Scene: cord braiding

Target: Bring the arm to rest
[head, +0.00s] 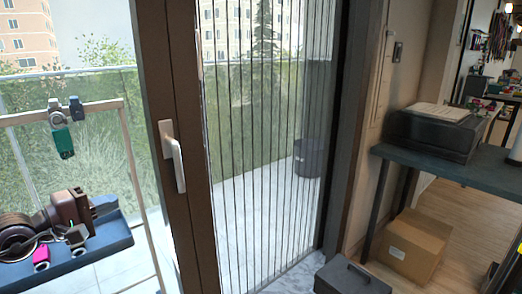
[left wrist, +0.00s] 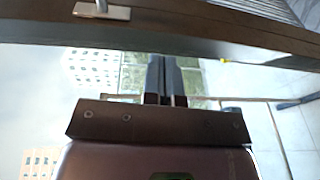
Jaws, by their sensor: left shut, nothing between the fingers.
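My left gripper (head: 92,211) is at the left of the head view, above a blue padded ledge. Its brown body and dark wrist come in from the left edge. In the left wrist view its two dark fingers (left wrist: 166,80) lie side by side, shut with nothing between them. They stand out against a window view of buildings and greenery. My right gripper is not in view.
The blue ledge (head: 105,243) carries a magenta spool (head: 41,256) and other small parts. A green piece (head: 65,143) hangs from a pale frame's top bar. A brown door frame with a handle (head: 173,157) stands to the right. A dark table (head: 450,168) is farther right.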

